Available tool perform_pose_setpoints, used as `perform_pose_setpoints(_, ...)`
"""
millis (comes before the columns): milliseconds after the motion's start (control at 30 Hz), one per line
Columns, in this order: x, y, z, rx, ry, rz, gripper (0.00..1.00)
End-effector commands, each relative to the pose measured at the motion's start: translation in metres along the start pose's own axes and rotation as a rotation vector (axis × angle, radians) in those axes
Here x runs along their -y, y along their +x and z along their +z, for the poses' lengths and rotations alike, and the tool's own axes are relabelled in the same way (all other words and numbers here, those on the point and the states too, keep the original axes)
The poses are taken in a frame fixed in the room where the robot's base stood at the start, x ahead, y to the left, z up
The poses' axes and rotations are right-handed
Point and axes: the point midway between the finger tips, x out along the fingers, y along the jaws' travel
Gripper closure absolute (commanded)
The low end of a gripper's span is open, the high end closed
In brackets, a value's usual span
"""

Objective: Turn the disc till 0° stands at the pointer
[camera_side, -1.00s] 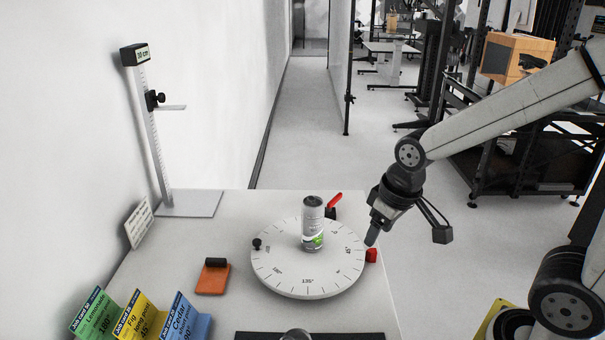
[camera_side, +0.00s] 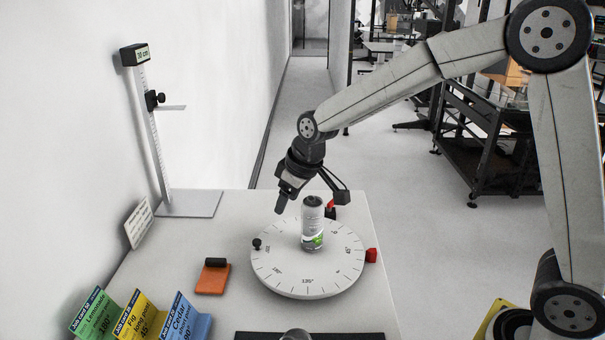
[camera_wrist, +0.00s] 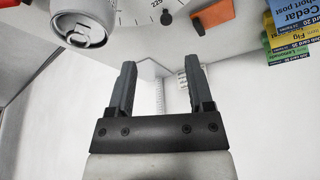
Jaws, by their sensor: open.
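The white disc (camera_side: 290,283) lies on the table with degree marks around its rim. A red block (camera_side: 371,256), seemingly the pointer, sits at its right edge, with the 45° label just inside it; the exact reading is too small to tell. A silver can (camera_side: 313,229) stands upright on the disc. A small black knob (camera_side: 257,244) rises at the disc's left rim; it also shows in the wrist view (camera_wrist: 167,18). In the wrist view my gripper (camera_wrist: 160,68) is open and empty.
An orange block with a black top (camera_side: 212,278) lies left of the disc. Coloured job cards (camera_side: 140,315) stand at the front left. A height gauge (camera_side: 152,130) stands at the back left.

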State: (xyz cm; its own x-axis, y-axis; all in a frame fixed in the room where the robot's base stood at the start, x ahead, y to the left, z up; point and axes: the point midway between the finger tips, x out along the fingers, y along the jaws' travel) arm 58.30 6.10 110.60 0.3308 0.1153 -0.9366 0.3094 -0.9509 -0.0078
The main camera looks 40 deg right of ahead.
Motion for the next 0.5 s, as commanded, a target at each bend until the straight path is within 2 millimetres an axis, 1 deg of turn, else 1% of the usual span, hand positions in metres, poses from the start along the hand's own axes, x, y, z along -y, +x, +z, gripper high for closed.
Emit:
perform_pose_setpoints(33,0.001,0.005,-0.008,-0.005,-0.014,-0.004,0.33)
perform_pose_setpoints(100,0.003,0.011,-0.017,-0.012,-0.032,-0.010,0.33)
perform_pose_setpoints(333,0.006,0.026,-0.041,-0.033,-0.076,-0.022,0.33)
perform_pose_setpoints(500,0.006,0.051,-0.031,-0.032,-0.076,-0.023,0.33)
